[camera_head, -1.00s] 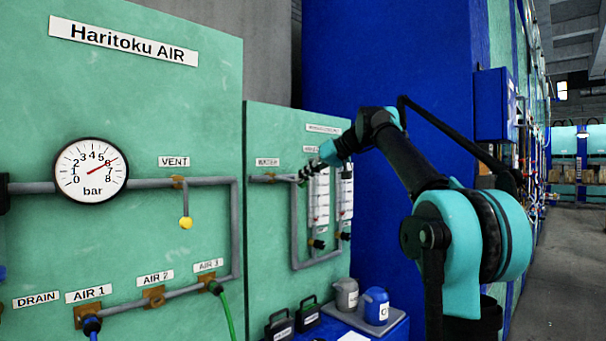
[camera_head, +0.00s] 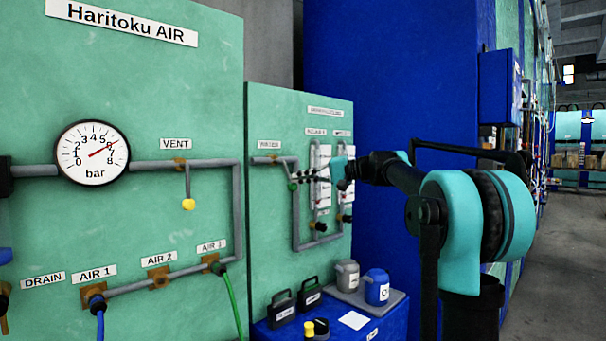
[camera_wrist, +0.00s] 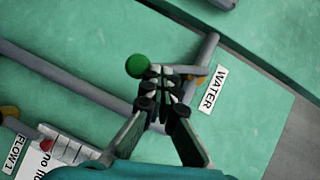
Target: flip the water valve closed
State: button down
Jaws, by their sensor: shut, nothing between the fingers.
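The water valve's round green knob (camera_head: 293,186) shows just below my gripper tips in the head view. It also shows in the wrist view (camera_wrist: 138,66), just left of the fingertips. The WATER label (camera_head: 269,145) sits above the valve, and in the wrist view the label (camera_wrist: 213,87) is right of my fingers. My gripper (camera_head: 293,171) is shut and empty.
Grey pipes (camera_head: 296,222) run over the green panel near my gripper. White flow meters (camera_head: 320,178) stand just right of it, partly behind my arm.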

jog(key=shift+s+a+f+m+y, duration=0.55)
jog(key=shift+s+a+m+y, duration=0.05)
jog(key=shift+m, duration=0.3)
jog(key=shift+s+a+f, duration=0.1)
